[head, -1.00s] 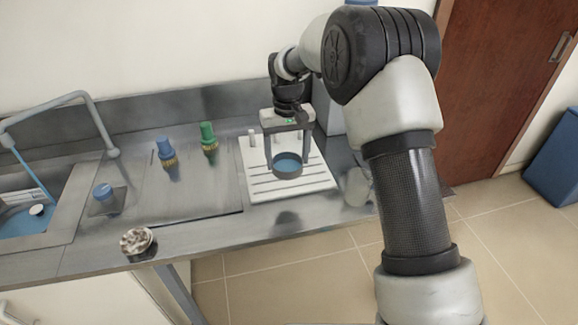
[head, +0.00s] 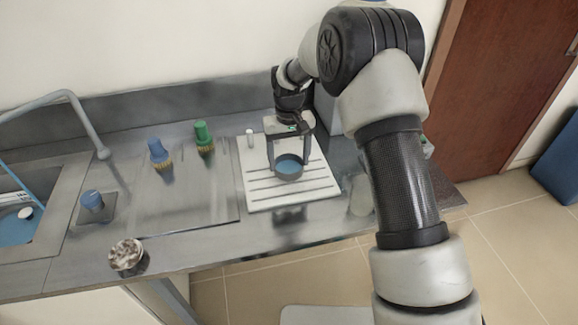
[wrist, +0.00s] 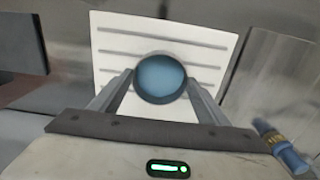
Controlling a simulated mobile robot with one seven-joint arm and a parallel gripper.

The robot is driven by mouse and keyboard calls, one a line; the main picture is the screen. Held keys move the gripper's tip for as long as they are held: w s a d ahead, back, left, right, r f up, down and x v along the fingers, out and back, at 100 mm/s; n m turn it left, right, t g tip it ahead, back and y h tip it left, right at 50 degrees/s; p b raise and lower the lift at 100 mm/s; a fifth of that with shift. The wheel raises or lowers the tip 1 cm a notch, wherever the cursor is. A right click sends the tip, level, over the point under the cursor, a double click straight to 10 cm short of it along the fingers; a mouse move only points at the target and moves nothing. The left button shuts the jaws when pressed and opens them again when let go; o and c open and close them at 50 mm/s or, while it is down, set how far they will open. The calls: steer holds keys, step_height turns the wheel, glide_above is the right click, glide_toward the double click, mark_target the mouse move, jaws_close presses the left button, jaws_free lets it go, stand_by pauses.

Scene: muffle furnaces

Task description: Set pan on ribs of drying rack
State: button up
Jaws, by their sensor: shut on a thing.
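The pan (head: 289,168) is a small round dark dish with a blue inside. My gripper (head: 288,160) is shut on the pan, one finger at each side of its rim. The pan shows between the fingers in the wrist view (wrist: 161,78). The drying rack (head: 262,192) is a white board with dark parallel ribs or slots and a small white post at its back left. The pan is over the middle of the rack and looks level. I cannot tell whether its underside touches the ribs.
A blue-topped brush (head: 158,152) and a green-topped brush (head: 203,138) stand left of the rack.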

steer(key=shift+f, duration=1.65)
steer(key=o, duration=1.7)
step_height(320, 180, up, 12)
steer(key=shift+r, duration=0.2)
step_height(320, 180, up, 11)
steer(key=t, duration=0.2)
glide_above(289, 170)
steer(key=s+d, duration=0.6)
steer(key=s+d+r+m, duration=0.1)
steer(key=s+d+r, duration=0.3)
steer(key=s+r, duration=0.25)
steer(key=s+d+t, duration=0.1)
steer(key=s+d, duration=0.1)
steer(key=s, duration=0.4)
steer(key=s+d+m+t, duration=0.1)
steer(key=s+d, duration=0.1)
steer(key=s, duration=0.4)
steer(key=s+d+m+t, duration=0.1)
steer(key=s+d, duration=0.1)
steer(key=s, duration=0.5)
steer(key=shift+d+f+t, duration=0.2)
steer(key=shift+d+t, duration=0.1)
steer(key=shift+d, duration=0.1)
